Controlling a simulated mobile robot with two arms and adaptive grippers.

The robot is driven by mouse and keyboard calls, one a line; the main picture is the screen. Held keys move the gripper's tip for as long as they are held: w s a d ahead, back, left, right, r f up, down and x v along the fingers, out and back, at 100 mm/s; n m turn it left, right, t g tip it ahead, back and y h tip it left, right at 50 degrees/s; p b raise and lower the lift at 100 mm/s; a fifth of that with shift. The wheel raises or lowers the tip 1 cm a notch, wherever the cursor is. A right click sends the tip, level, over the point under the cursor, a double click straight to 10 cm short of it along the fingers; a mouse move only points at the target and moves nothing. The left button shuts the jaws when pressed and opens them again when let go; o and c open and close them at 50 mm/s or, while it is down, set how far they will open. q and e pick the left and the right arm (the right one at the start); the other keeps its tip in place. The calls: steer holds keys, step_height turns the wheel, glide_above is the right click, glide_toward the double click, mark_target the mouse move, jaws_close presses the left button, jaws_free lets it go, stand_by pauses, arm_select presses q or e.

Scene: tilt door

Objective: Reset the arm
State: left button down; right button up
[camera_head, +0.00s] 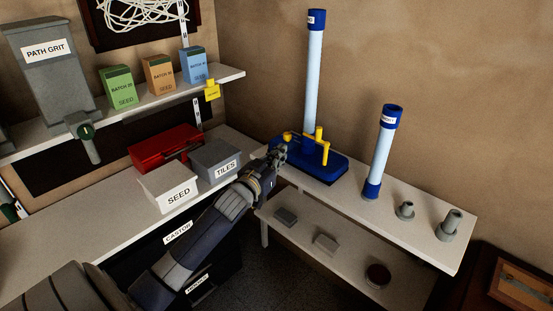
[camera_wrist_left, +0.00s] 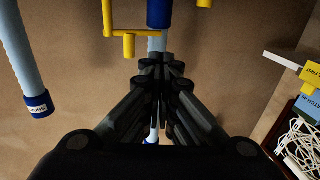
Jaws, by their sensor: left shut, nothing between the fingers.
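My left arm reaches in from the lower left in the head view. My left gripper (camera_head: 279,153) is shut and empty, just left of the blue base (camera_head: 318,168) on the right-hand shelf. In the left wrist view the fingertips (camera_wrist_left: 160,68) are together. A yellow bracket with an upright part (camera_head: 320,145) is on the blue base beside a tall pale-blue tube (camera_head: 313,80). The bracket also shows in the wrist view (camera_wrist_left: 128,44), apart from the fingers in the picture. My right gripper is out of view.
A second blue-capped tube (camera_head: 381,150) and grey fittings (camera_head: 450,224) stand on the right shelf. Left of my gripper are a TILES box (camera_head: 213,157), a SEED box (camera_head: 165,190) and a red toolbox (camera_head: 160,146). A lower shelf (camera_head: 340,265) holds small items.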

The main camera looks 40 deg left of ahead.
arm_select(q)
steer(key=s+d+f+g, duration=0.25)
steer(key=s+f, duration=0.25)
steer(key=f, duration=0.9)
steer(key=s+d+f+g, duration=0.1)
steer(key=s+f+g, duration=0.35)
steer(key=f, duration=0.85)
steer(key=s+d+f+g, duration=0.15)
steer(key=s+f, duration=0.45)
steer(key=f, duration=0.8)
steer(key=s+d+f+m+g+h, duration=0.15)
steer(key=s+d+f, duration=0.25)
steer(key=s+f, duration=0.45)
steer(key=s+d+f+m+g, duration=0.1)
steer(key=s+d+f+g, duration=0.25)
steer(key=s+f, duration=0.5)
steer(key=s+d+f+g, duration=0.1)
steer(key=s+d, duration=0.1)
steer(key=s, duration=0.5)
steer(key=s+d+f+m+g, duration=0.1)
steer(key=s+d+f, duration=0.1)
steer(key=s, duration=0.5)
steer(key=s+d+f+g+h, duration=0.1)
steer(key=s+d, duration=0.3)
steer(key=s, duration=0.3)
steer(key=shift+s+f+m, duration=0.3)
steer(key=shift+m, duration=0.05)
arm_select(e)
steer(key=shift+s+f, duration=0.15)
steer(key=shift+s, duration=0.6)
